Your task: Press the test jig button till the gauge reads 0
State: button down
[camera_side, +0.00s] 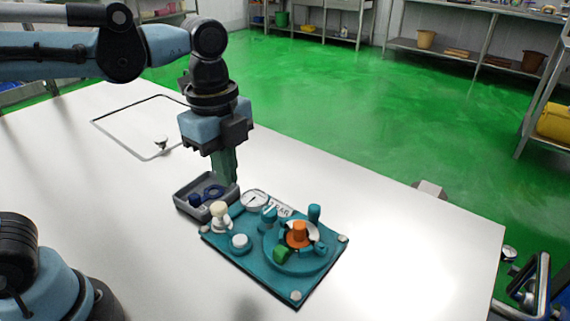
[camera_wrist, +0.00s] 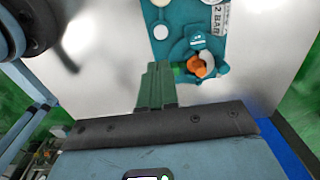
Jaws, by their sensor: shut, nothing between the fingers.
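The test jig is a teal plate (camera_side: 222,246) on the white table, and part of it shows in the wrist view (camera_wrist: 182,15). A white round button (camera_side: 240,241) sits on its near left part. A small white-faced gauge (camera_side: 256,200) stands at its back edge beside a label ending in "BAR"; its needle is too small to read. A cream-knobbed part (camera_side: 219,211) stands at the left corner. My gripper (camera_side: 228,180) points down with its green fingers shut and empty, above and behind the jig's left end, near the grey tray. The fingers also show in the wrist view (camera_wrist: 157,68).
The grey tray (camera_side: 180,203) holding dark blue parts touches or nearly touches the jig's left side. An orange part (camera_side: 298,235) sits in the jig's round fixture, with teal posts around it. The table is clear in front and to the right.

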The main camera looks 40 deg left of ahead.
aim_at(240, 238)
notch_tip(240, 238, down, 14)
jog(key=shift+w+d, duration=0.1)
jog(key=shift+w, duration=0.05)
dwell(0.9)
dwell(0.3)
jog(key=shift+w+f, duration=0.1)
jog(key=shift+f, duration=0.85)
notch_tip(240, 238, up, 9)
dwell(0.5)
jog(key=shift+f, duration=0.1)
dwell(0.5)
